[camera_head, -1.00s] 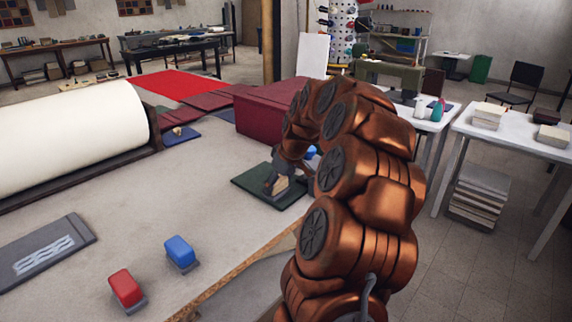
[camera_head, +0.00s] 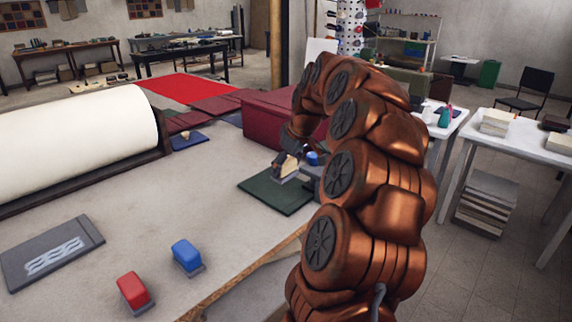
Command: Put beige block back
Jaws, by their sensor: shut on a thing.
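The beige block (camera_head: 290,170), with a grey base, is in my gripper (camera_head: 284,161), whose dark fingers close around its upper part. It appears slightly above the dark green mat (camera_head: 265,194). The fingers are small here and partly hidden by my arm. A blue block (camera_head: 312,158) stands just right of the held block, partly covered by my arm. Another beige-topped block (camera_head: 185,135) rests on a blue mat (camera_head: 196,142) by the fabric roll.
A red block (camera_head: 132,289) and a blue block (camera_head: 186,254) stand at the table's front. A grey patterned plate (camera_head: 50,250) lies left. The large white roll (camera_head: 70,140) and a dark red box (camera_head: 262,122) border the back. The table's middle is clear.

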